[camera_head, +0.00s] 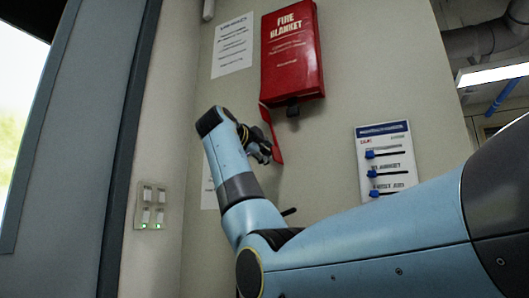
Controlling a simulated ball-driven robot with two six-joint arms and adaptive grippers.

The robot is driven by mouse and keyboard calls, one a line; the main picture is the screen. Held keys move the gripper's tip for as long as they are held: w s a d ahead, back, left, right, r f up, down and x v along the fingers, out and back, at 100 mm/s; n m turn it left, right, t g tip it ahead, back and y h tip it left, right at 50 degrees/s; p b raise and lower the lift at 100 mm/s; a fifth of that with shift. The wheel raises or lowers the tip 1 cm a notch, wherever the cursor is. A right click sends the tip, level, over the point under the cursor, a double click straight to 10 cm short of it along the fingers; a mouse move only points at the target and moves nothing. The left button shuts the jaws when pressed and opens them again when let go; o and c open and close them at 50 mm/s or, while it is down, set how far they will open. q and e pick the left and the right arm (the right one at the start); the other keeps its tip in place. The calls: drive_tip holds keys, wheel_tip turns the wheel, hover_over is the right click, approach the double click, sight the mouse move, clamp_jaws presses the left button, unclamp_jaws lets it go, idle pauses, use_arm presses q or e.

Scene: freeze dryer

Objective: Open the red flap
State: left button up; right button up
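A red fire blanket case (292,55) with white lettering is mounted on the wall at the top middle. A narrow red flap or strap (271,134) hangs below its lower left edge, tilted, with its lower end to the right. My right gripper (264,150) is at the end of the blue arm, right beside this strip and overlapping its left side in the picture. Its fingers are small and dark, so I cannot tell whether they touch or hold the strip. My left gripper is not in view.
A white notice (233,46) is on the wall left of the case, and a panel with blue sliders (386,160) is to the right. Switches (150,206) are at the lower left. My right arm fills the lower right. Pipes (485,38) run at the upper right.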

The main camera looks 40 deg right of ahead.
drive_tip(key=shift+o, duration=0.2)
drive_tip(key=shift+r, duration=0.1)
drive_tip(key=v, duration=1.2)
